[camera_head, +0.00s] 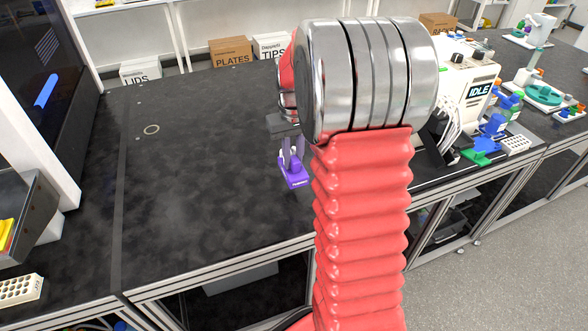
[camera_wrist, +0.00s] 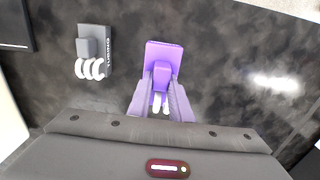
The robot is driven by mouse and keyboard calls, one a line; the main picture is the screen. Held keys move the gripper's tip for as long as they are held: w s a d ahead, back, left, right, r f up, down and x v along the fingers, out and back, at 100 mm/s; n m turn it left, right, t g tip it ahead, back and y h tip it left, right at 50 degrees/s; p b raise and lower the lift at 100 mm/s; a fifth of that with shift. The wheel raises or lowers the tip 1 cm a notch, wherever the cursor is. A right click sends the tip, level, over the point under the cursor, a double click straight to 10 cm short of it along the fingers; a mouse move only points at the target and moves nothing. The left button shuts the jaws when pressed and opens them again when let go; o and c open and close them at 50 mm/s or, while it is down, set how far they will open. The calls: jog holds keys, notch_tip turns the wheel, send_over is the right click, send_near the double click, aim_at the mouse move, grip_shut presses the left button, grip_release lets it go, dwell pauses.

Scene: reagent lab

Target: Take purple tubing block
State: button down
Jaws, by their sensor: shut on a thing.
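The purple tubing block (camera_head: 294,174) is below my gripper (camera_head: 290,150) in the head view, over the black bench. It has a flat purple base with a raised part and white tube ends. In the wrist view the purple tubing block (camera_wrist: 164,56) is at the centre, and the fingers of my gripper (camera_wrist: 162,88) are shut on its raised part from both sides. I cannot tell whether its base touches the bench. My red arm and metal wrist hide part of the bench behind it.
A grey tubing block (camera_wrist: 93,48) with white tubes lies to the left in the wrist view.

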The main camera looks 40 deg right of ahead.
jog(key=shift+r, duration=1.45)
jog(key=shift+a, duration=0.1)
